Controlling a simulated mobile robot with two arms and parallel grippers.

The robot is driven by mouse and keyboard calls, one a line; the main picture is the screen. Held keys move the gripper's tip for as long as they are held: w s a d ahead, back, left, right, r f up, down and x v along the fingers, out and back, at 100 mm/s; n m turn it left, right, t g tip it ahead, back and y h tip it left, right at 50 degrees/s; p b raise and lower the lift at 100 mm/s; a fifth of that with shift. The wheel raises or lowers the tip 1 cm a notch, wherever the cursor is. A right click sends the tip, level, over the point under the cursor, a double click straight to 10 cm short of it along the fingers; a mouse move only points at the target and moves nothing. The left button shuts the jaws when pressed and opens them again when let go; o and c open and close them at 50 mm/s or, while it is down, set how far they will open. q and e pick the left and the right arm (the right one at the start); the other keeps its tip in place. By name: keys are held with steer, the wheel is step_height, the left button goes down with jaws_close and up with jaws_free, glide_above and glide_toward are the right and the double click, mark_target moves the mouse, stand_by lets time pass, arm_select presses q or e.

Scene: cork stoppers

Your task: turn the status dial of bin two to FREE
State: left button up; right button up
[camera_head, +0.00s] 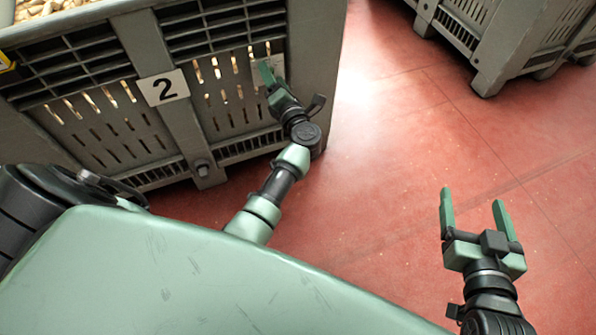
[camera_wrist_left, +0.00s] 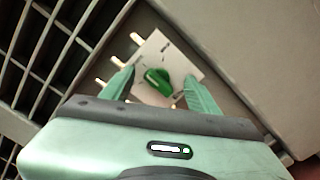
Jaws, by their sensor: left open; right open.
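Bin two (camera_head: 148,45) is a grey slatted crate at the upper left of the head view, with a white plate reading 2 (camera_head: 162,87). Its status dial (camera_wrist_left: 157,81) is a green knob on a pale square plate (camera_wrist_left: 190,67) with small dark lettering too blurred to read. My left gripper (camera_head: 266,73) reaches up to the plate at the bin's right side. In the left wrist view the open left gripper (camera_wrist_left: 159,75) has one finger on each side of the knob, with gaps visible. My right gripper (camera_head: 472,197) is open and empty over the floor.
Pale corks (camera_head: 40,8) fill the top of bin two. Another grey crate (camera_head: 500,45) stands at the upper right. The red floor (camera_head: 400,130) between the crates is clear. A grey bin post borders the plate in the left wrist view.

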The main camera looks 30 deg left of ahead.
arm_select(q)
steer(key=s+d+f+m+t+h+p, duration=0.25)
steer(key=d+m+h+p, duration=0.25)
steer(key=d+m+p, duration=0.25)
steer(key=s+d+f+m+t+h+p, duration=0.1)
steer(key=s+d+m+t+h+p, duration=0.2)
steer(key=d+m+p, duration=0.45)
steer(key=s+d+f+m+g+h+p, duration=0.2)
steer(key=s+f+m+g+h+p, duration=0.1)
steer(key=s, duration=0.6)
steer(key=s+d+f+m+g+h+p, duration=0.3)
steer(key=s+f+m+g+p, duration=0.2)
steer(key=s+f+m+p, duration=0.2)
steer(key=shift+s+d+f+m+h, duration=0.2)
steer(key=shift+s+f+m+h, duration=0.2)
steer(key=shift+s+f+m, duration=1.2)
steer(key=shift+w+r+m, duration=0.3)
steer(key=shift+r, duration=0.05)
